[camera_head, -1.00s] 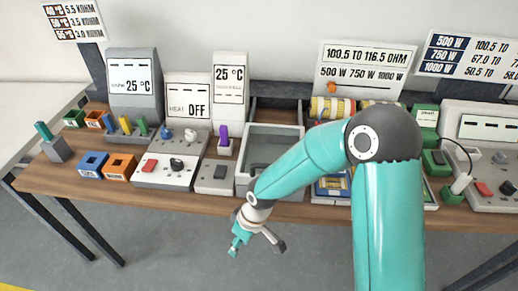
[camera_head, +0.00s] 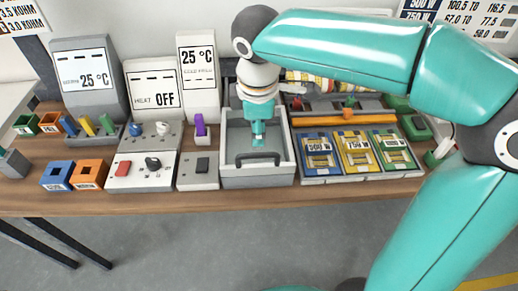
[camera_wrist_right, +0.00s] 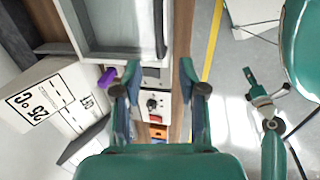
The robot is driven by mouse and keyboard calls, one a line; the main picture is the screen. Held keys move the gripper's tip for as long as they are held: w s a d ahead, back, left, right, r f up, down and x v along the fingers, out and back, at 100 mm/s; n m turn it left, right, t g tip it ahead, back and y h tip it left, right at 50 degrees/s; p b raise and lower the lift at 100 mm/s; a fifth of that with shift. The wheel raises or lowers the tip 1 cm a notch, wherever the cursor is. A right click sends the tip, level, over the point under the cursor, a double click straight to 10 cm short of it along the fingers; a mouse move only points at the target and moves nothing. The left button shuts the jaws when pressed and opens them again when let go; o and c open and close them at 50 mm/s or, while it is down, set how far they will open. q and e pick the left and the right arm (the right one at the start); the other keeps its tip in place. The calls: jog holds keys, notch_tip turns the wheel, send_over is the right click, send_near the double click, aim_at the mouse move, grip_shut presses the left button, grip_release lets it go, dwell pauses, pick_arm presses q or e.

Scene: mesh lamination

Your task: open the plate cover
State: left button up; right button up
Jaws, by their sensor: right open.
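The plate unit is a grey, box-like frame (camera_head: 284,150) at the middle of the bench, with a dark curved handle (camera_head: 258,157) along its front. The frame also shows at the top of the right wrist view (camera_wrist_right: 88,30), with the handle (camera_wrist_right: 159,30) at its right side. I cannot tell how far its cover is open. My right gripper (camera_head: 258,136) points down over the frame, just behind the handle in the head view. Its fingers (camera_wrist_right: 160,88) are apart and empty. My left gripper (camera_wrist_right: 250,78) hangs over the floor in the right wrist view; its jaws are unclear.
Left of the frame are a switch box (camera_head: 199,171), a heat control panel (camera_head: 140,172) and orange (camera_head: 89,173) and blue (camera_head: 57,175) bins. Right of it is a rack with coloured plates (camera_head: 356,152) and an orange bar (camera_head: 343,120). The floor in front is clear.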

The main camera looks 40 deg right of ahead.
aim_at(257, 155)
jog(key=f, duration=0.3)
jog(key=w+f, duration=0.1)
jog(key=f, duration=0.3)
jog(key=d+f, duration=0.1)
jog(key=f, duration=0.3)
jog(key=shift+w, duration=0.4)
grip_shut()
